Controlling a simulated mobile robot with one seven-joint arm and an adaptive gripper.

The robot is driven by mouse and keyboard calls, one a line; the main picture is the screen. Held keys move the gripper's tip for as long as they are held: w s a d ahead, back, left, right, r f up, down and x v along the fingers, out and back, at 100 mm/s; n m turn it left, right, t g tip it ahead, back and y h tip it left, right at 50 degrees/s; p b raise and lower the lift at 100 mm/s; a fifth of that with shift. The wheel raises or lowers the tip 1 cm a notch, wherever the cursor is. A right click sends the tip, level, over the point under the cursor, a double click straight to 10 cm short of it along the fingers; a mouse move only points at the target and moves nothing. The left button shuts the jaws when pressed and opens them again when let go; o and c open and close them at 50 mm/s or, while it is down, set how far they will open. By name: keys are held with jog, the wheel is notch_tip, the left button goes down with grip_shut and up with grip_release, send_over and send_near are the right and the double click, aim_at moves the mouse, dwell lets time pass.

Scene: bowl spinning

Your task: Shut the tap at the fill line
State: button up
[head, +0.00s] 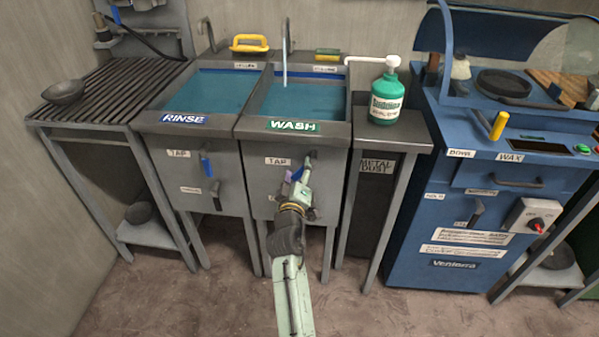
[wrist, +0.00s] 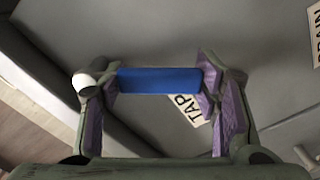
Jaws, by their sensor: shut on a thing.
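The wash sink (head: 292,128) holds blue water (head: 303,100), and a pale stream (head: 285,68) falls into it from the wash spout (head: 288,40). A fill line cannot be made out clearly. My gripper (head: 299,176) is at the front of this sink, just below its TAP label (head: 278,161). In the wrist view my gripper (wrist: 160,85) is shut on the blue tap handle (wrist: 158,80), which lies crosswise between the purple finger pads. The TAP label (wrist: 185,108) shows behind it. In the head view the handle is mostly hidden by my gripper.
The rinse sink (head: 187,127) stands at left with its own blue tap handle (head: 206,164). A yellow-handled brush (head: 249,43) lies behind the sinks. A green pump bottle (head: 385,98) stands at right, near the blue machine (head: 470,210). The floor in front is clear.

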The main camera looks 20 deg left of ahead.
jog(key=o, duration=1.7)
jog(key=shift+o, duration=0.2)
jog(key=v, duration=1.2)
